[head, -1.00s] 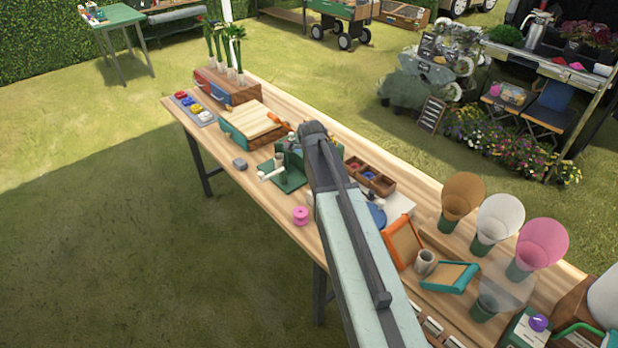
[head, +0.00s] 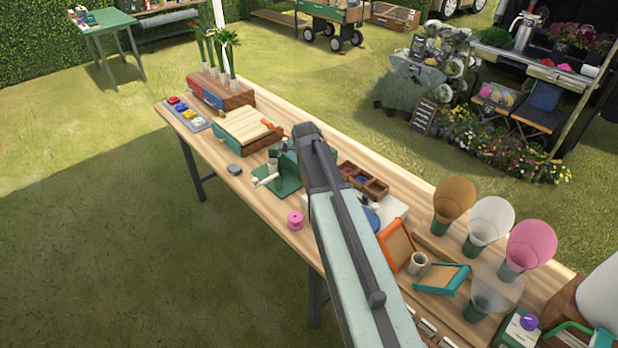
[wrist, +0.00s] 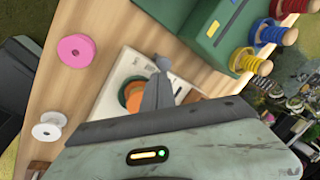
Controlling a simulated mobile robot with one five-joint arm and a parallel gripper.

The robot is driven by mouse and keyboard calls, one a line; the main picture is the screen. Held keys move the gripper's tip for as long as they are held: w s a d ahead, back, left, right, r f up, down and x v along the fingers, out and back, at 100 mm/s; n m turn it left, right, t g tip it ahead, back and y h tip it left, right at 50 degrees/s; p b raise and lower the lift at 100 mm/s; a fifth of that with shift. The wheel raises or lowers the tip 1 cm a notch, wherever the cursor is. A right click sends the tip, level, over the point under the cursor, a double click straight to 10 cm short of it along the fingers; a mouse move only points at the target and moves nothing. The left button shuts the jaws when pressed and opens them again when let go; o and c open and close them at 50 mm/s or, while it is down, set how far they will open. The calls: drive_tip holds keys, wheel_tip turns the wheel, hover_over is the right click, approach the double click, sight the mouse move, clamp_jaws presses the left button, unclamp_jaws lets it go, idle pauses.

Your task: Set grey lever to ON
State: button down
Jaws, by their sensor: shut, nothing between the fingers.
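In the wrist view my gripper (wrist: 161,68) is shut, with its grey fingers over a white panel (wrist: 108,92). The panel has small dark lettering and an orange disc (wrist: 135,100) with a green part beside it, partly behind the fingers. I cannot make out a grey lever apart from the fingers; it may be hidden behind them. I cannot tell whether the fingers touch the panel. In the head view my arm hides the gripper and much of the table's middle, and a white panel (head: 396,208) shows just right of the arm.
A pink spool (wrist: 76,50) and white spool (wrist: 48,132) stand left of the panel. A green box (wrist: 215,35) with several coloured spools is close at upper right. In the head view a green stand (head: 289,184) is left of my arm, and coloured cones stand at right.

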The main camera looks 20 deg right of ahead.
drive_tip(key=d+p+v, duration=0.2)
drive_tip(key=p+v, duration=0.7)
drive_tip(key=shift+w+a+r, duration=0.3)
drive_tip(key=shift+a+r, duration=0.1)
drive_tip(key=shift+r, duration=0.2)
drive_tip(key=s+a+f+n+g+y+b, duration=0.1)
drive_tip(key=s+a+f+n+b, duration=0.1)
drive_tip(key=s+a+n, duration=0.4)
drive_tip(key=s+a+f+n+g+y+b, duration=0.1)
drive_tip(key=s+a+n, duration=0.5)
drive_tip(key=s+n, duration=0.6)
drive_tip(key=shift+a+f+n+g+b, duration=0.2)
drive_tip(key=shift+f+n+g+b, duration=0.35)
drive_tip(key=shift+f+n, duration=1.15)
drive_tip(key=shift+r+n, duration=0.3)
drive_tip(key=shift+r, duration=0.05)
